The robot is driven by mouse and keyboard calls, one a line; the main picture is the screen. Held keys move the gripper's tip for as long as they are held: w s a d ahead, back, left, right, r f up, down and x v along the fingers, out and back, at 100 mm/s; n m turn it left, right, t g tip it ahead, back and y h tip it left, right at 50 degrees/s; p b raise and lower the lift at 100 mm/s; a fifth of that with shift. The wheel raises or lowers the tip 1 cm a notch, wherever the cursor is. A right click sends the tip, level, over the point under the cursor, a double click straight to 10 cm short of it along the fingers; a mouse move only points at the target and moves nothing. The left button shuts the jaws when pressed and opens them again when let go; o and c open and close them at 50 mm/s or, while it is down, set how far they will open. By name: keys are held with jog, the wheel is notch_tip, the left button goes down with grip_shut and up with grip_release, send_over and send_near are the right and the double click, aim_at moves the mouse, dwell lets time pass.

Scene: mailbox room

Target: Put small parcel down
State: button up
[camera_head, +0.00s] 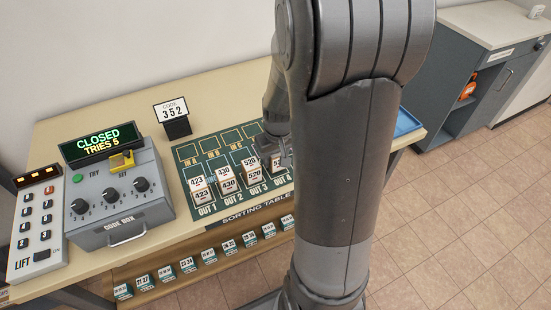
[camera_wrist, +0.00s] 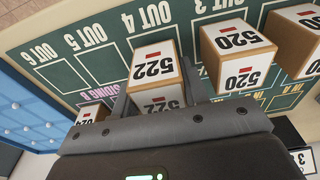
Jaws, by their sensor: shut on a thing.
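A small tan parcel with white labels reading 522 (camera_wrist: 153,62) is between the two fingers of my gripper (camera_wrist: 155,92) in the wrist view. My gripper is shut on it. It is over or on the OUT 4 square of the green sorting mat (camera_wrist: 112,62); I cannot tell whether its base touches the mat. In the head view my gripper (camera_head: 279,150) is at OUT 4, and my arm hides part of it and of the parcel (camera_head: 277,162).
Parcels 423 (camera_head: 199,190), 430 (camera_head: 226,178) and 520 (camera_head: 252,168) stand at OUT 1, OUT 2 and OUT 3. Parcel 524 (camera_wrist: 91,113) is beyond the left finger. A blue tray (camera_head: 407,122) lies at right. The code box (camera_head: 118,205) is at left.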

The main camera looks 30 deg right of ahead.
jog(key=shift+f, duration=0.55)
jog(key=o, duration=1)
jog(key=shift+f, duration=0.1)
jog(key=r, duration=0.4)
jog(key=s+r, duration=0.1)
jog(key=r, duration=0.7)
jog(key=shift+s, duration=0.2)
jog(key=s+a+r+t, duration=0.4)
jog(key=s+a+r, duration=0.5)
jog(key=s+r, duration=0.2)
jog(key=shift+s+a, duration=0.35)
jog(key=shift+s, duration=0.8)
